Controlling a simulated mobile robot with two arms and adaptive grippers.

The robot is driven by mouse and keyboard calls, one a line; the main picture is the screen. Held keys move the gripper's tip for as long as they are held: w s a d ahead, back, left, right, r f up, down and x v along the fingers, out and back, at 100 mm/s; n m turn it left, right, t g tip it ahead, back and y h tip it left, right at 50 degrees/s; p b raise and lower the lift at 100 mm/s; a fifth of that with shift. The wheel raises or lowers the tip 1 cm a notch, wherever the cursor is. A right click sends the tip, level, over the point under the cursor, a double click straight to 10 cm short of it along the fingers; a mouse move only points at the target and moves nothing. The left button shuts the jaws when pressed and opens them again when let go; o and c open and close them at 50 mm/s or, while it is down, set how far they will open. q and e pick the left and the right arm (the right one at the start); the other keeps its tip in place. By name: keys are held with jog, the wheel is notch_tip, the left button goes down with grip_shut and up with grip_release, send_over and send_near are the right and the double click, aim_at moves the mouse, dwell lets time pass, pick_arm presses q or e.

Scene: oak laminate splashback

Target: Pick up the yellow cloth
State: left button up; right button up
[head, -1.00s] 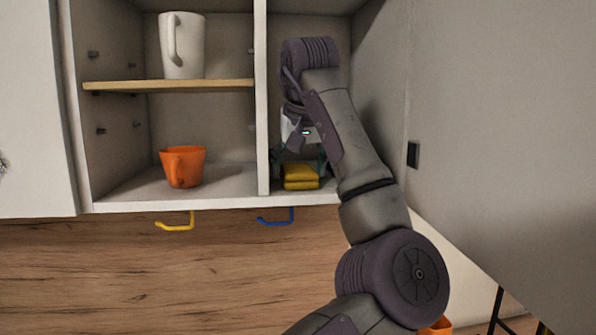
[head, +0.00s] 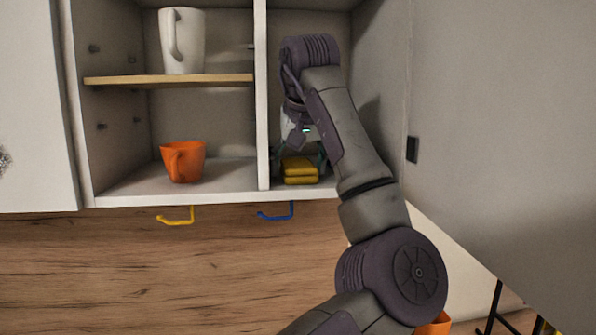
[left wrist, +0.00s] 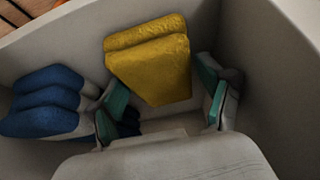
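The yellow cloth (head: 301,170) is folded and lies on the floor of the narrow right cupboard compartment. It also shows in the left wrist view (left wrist: 150,62). My left gripper (head: 299,158) reaches into this compartment from above. In the left wrist view its fingers (left wrist: 163,100) are spread apart, one on each side of the cloth's near end. A gap shows between the cloth and each finger, so it is open and holds nothing. My right gripper is in neither view.
A folded blue cloth (left wrist: 45,100) lies beside the left finger, very close to it. Compartment walls stand close on both sides. The left compartment holds an orange cup (head: 183,161) and, on its shelf (head: 170,80), a white mug (head: 183,42). An open door (head: 500,130) stands at right.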

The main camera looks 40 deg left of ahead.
pick_arm(q)
jog(key=c, duration=0.9)
jog(key=shift+r, duration=0.1)
